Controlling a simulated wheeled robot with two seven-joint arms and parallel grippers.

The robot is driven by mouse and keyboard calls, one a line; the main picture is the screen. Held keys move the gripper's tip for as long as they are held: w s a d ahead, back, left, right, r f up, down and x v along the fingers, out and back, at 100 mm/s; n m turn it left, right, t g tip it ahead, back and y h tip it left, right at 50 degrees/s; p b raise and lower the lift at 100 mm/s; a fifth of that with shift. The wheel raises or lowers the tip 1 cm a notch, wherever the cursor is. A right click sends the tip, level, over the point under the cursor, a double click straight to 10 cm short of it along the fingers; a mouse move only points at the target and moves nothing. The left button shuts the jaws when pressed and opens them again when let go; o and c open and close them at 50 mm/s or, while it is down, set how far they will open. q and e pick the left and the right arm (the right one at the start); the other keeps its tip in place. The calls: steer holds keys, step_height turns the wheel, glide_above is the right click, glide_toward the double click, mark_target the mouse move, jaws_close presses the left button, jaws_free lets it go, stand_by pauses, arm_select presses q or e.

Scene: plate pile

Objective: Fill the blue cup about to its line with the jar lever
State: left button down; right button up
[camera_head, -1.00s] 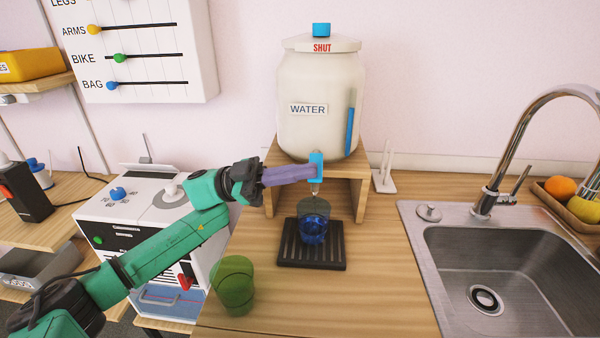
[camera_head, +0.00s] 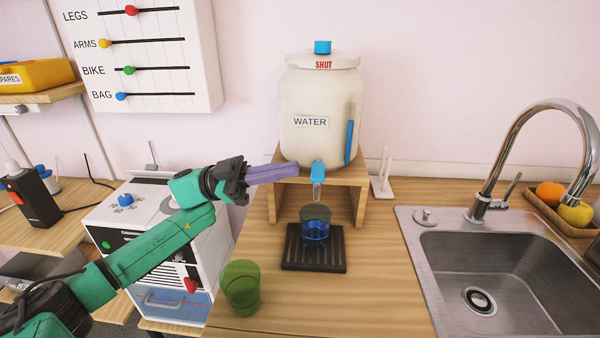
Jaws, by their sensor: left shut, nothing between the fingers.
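The white water jar (camera_head: 300,95) stands on a wooden stand (camera_head: 360,190), with a blue lever (camera_head: 318,171) and clear spout at its front. The blue cup (camera_head: 316,229) sits upright on a black slatted tray (camera_head: 297,262) below the spout. Its lower part is deep blue and its upper part is see-through grey; I cannot make out a line on it. My left gripper (camera_head: 297,168) is shut and empty, its purple fingers pointing right, with the tips a little left of the lever and seemingly apart from it. My right gripper is out of view.
A green cup (camera_head: 240,287) stands at the counter's front left, below my left arm. A sink (camera_head: 490,270) with a tall tap (camera_head: 520,125) is at the right. A white machine (camera_head: 140,235) stands left. The counter between tray and sink is clear.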

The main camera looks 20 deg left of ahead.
arm_select(q)
steer(key=b+v, duration=0.1)
steer(key=v, duration=0.5)
steer(key=shift+w+a+f, duration=0.2)
steer(key=shift+w+f, duration=0.05)
steer(key=shift+f, duration=0.05)
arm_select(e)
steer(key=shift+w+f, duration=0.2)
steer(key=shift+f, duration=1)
arm_select(q)
steer(key=shift+w, duration=0.1)
